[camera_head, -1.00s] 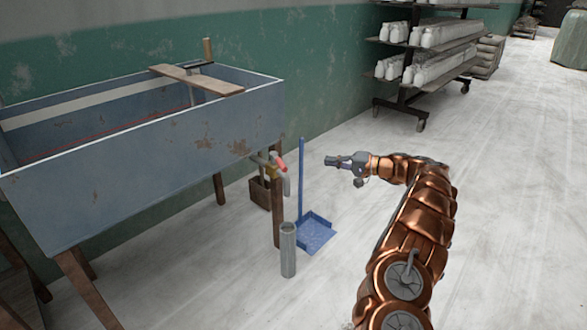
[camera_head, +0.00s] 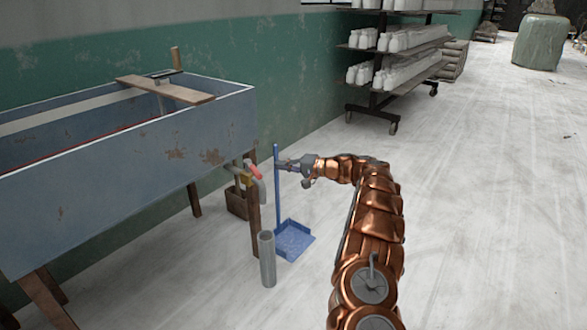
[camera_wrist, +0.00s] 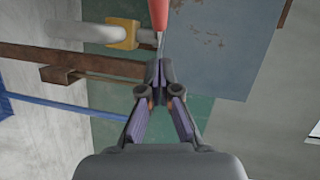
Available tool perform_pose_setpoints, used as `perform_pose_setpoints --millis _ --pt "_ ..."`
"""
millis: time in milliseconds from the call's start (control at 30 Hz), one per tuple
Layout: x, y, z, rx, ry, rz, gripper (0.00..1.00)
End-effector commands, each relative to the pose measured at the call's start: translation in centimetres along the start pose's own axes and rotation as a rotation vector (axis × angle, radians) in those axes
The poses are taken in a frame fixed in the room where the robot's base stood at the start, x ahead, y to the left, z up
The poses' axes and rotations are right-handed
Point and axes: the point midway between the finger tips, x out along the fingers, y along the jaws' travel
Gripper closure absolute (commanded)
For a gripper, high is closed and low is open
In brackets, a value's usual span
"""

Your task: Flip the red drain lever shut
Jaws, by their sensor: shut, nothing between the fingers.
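The red drain lever (camera_head: 254,169) sits on the drain valve at the right end of the blue-grey trough (camera_head: 120,160). A yellow fitting (camera_head: 243,178) and a grey downturned spout show beside it. In the wrist view the red lever (camera_wrist: 159,13) is at the top middle, just beyond my fingertips, with the yellow fitting (camera_wrist: 122,34) to its left. My gripper (camera_head: 279,163) is shut and empty, a little to the right of the lever in the head view. In the wrist view my gripper (camera_wrist: 159,70) points at the lever; I cannot tell whether they touch.
A blue long-handled dustpan (camera_head: 294,240) stands by the trough leg, its handle close to my gripper. A grey upright pipe (camera_head: 267,258) stands on the floor below the spout. A rack of white bottles (camera_head: 400,50) is at the back.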

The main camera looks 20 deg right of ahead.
Motion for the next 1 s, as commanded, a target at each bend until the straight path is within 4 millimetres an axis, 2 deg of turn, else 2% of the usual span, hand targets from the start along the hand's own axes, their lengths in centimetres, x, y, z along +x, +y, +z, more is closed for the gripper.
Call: perform_pose_setpoints --millis 133,500,1000 --pt "1.9 0.1 0.2 0.000 -0.004 -0.001 1.00" --pt "3.6 -0.1 2.0 0.000 -0.001 -0.003 1.00" --pt "4.3 -0.1 2.9 -0.001 -0.001 -0.001 1.00"
